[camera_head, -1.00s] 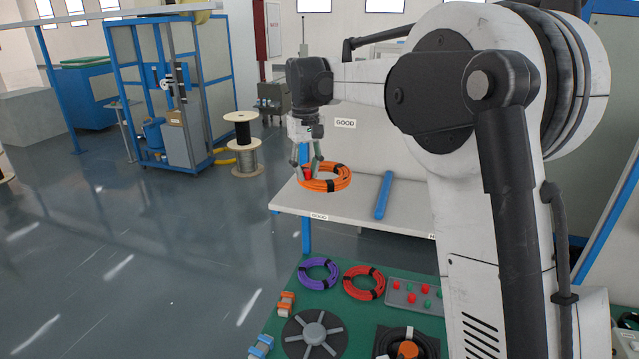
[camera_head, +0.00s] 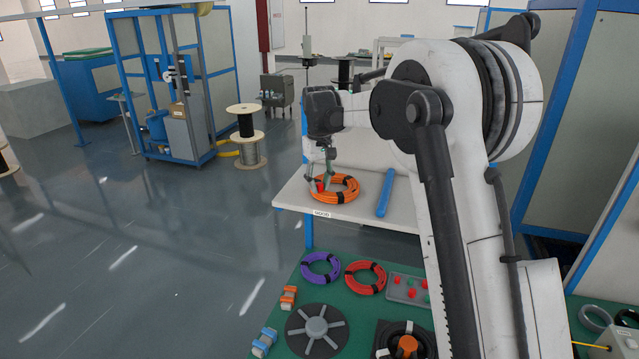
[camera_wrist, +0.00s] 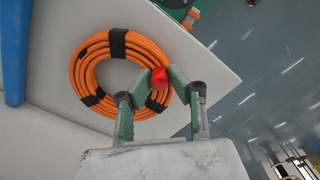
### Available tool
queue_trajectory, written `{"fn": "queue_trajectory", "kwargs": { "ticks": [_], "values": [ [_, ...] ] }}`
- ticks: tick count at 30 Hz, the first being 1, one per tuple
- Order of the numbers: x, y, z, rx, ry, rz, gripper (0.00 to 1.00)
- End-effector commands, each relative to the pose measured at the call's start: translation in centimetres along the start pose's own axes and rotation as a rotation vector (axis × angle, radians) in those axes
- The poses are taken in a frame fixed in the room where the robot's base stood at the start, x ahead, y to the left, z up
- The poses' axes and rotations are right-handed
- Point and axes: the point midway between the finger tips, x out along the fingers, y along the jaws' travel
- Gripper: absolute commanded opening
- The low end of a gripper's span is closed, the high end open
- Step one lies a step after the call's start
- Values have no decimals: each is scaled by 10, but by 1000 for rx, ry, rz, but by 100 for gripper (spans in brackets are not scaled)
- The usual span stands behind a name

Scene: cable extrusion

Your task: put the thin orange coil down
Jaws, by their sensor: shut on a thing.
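The orange coil (camera_head: 352,188), a ring of cable bound with black tape, is over the white shelf (camera_head: 401,214) near its left end. It also shows in the wrist view (camera_wrist: 80,77), above the pale shelf surface. My gripper (camera_head: 322,184) is at the coil's left side, pointing down, shut on the coil's rim. In the wrist view my gripper (camera_wrist: 154,90) has its green-grey fingers on either side of the rim, with a small red piece between them. The coil looks flat and at shelf height; I cannot tell whether it fully touches the shelf.
A blue bar (camera_head: 385,193) lies on the shelf to the coil's right. A GOOD label (camera_head: 321,213) is on the shelf's front edge. Below, a green table (camera_head: 345,310) holds a purple coil (camera_head: 308,273), a red-orange coil (camera_head: 377,284) and a grey reel (camera_head: 317,328).

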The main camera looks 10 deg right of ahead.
Motion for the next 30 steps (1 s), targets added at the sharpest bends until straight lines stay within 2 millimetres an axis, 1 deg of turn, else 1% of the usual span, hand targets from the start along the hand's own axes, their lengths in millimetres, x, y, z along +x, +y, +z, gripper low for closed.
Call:
{"fn": "queue_trajectory", "kwargs": {
  "ticks": [3, 4, 8, 16, 20, 23, 30],
  "values": [
    [1, 0, 0, 0, 0, 0, 0],
    [2, 0, 0, 0, 0, 0, 18],
    [1, 0, 0, 0, 0, 0, 36],
    [0, 0, 0, 0, 0, 0, 36],
    [-6, 0, 0, 0, 0, 0, 36],
    [-19, 0, 0, 0, 0, 0, 36],
    [-65, 0, 0, 0, 0, 0, 36]
  ]
}}
